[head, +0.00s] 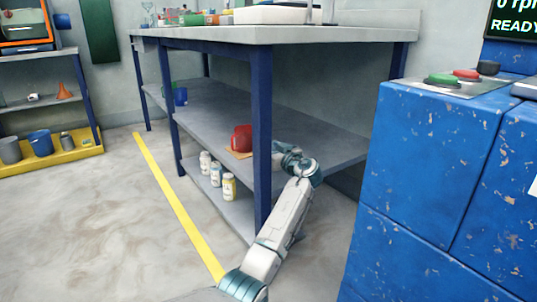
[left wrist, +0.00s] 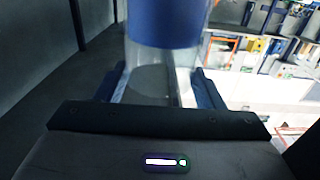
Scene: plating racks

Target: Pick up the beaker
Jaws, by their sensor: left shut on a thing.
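The beaker (left wrist: 150,80) is a clear, see-through cylinder in the left wrist view, with a solid blue part across its upper portion; I cannot tell if that is liquid or a band. My left gripper (left wrist: 160,88) is shut on it, one dark finger on each side. In the head view my left arm reaches from the bottom to the lab table, and its wrist (head: 293,161) is by the middle shelf, beside the front blue leg. The fingers and beaker are not clearly visible there. My right gripper is in neither view.
A red container (head: 241,138) stands on the middle shelf (head: 205,118), left of the leg (head: 262,150). Several bottles (head: 229,186) stand on the bottom shelf. A blue cabinet (head: 430,165) closes off the right. Open floor (head: 100,230) lies left.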

